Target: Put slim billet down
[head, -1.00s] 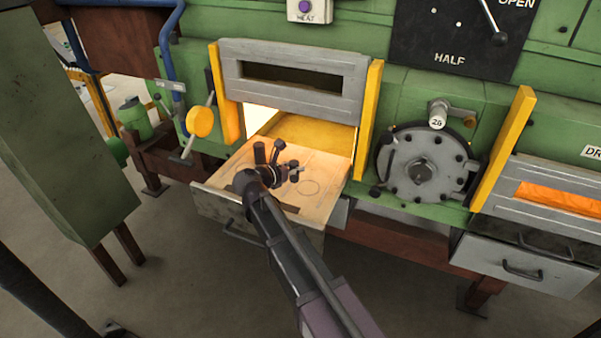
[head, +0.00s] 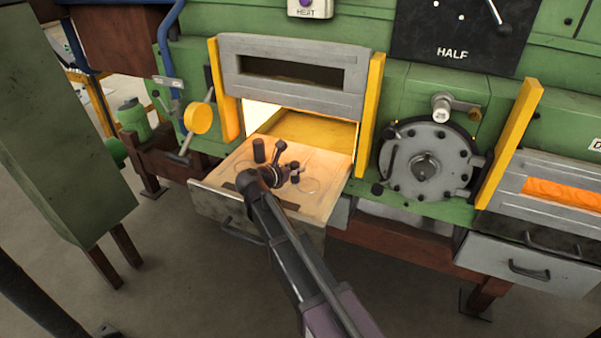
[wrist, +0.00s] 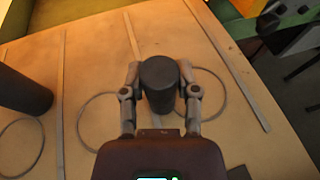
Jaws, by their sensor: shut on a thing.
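The slim billet (wrist: 158,85) is a dark grey cylinder, upright between the two fingers of my gripper (wrist: 160,92) in the wrist view. My gripper is shut on it, over the pale plate (wrist: 75,60) with its scribed circles. The billet is between the middle circle and the right circle in that view. I cannot tell whether its foot touches the plate. In the head view my gripper (head: 292,172) is above the plate (head: 322,160) at the furnace mouth, and the held billet cannot be made out clearly there.
Another dark billet (head: 259,150) stands on the plate, left of my gripper; it also shows at the left of the wrist view (wrist: 22,90). The raised grey furnace door (head: 290,75) hangs behind, between yellow posts (head: 370,110). The plate's right side looks clear.

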